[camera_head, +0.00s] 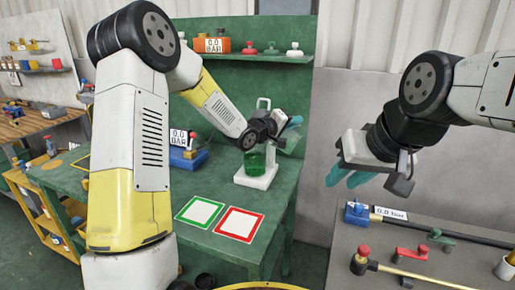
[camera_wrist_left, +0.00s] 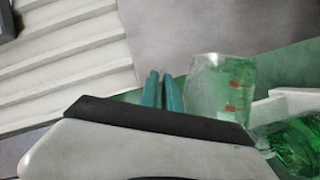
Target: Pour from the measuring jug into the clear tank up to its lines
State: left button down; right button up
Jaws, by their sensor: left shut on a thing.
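The clear tank (camera_head: 255,161) stands on a white base (camera_head: 256,181) on the green bench, with green liquid in its lower part. Its lines are too small to make out. My left gripper (camera_head: 293,121) is beside the tank's upper right, shut on the measuring jug (camera_head: 290,143). The jug is clear, green-tinted and looks tilted; the arm partly hides it. In the left wrist view the jug (camera_wrist_left: 221,92) shows red marks, right of the teal fingers (camera_wrist_left: 162,90), with green liquid (camera_wrist_left: 300,140) at lower right. My right gripper (camera_head: 350,174) is open and empty, above the grey table.
A green-framed square (camera_head: 200,211) and a red-framed square (camera_head: 239,224) lie on the bench front. A blue device with a gauge sign (camera_head: 183,153) stands left of the tank. A shelf above holds an orange box (camera_head: 212,45). The grey table (camera_head: 340,265) at right carries valves and rods.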

aim_at(300, 136)
pick_arm(q)
jog(key=shift+r, duration=0.1)
dwell(0.3)
jog(key=d+f+m, duration=0.1)
jog(key=d+f+m+y, duration=0.1)
jog(key=shift+s+f, duration=0.3)
jog(key=shift+s, duration=0.1)
jog(key=shift+d+f+m+y, duration=0.15)
jog(key=shift+m+y, duration=0.15)
jog(key=shift+m, duration=0.1)
jog(key=shift+s+d+f+m+y, duration=0.15)
jog(key=shift+f+m, duration=0.15)
jog(key=shift+f, duration=0.15)
jog(key=shift+w+d+f+m+y, duration=0.1)
jog(key=shift+f+m+y, duration=0.05)
jog(key=shift+f+m, duration=0.2)
jog(key=shift+s+f, duration=0.1)
dwell(0.6)
jog(key=s+d+f+m+y+b, duration=0.1)
jog(key=d+f+m, duration=0.4)
jog(key=f, duration=0.6)
jog(key=shift+s+f+y+b, duration=0.3)
jog(key=shift+y+b, duration=0.3)
jog(key=shift+y, duration=0.7)
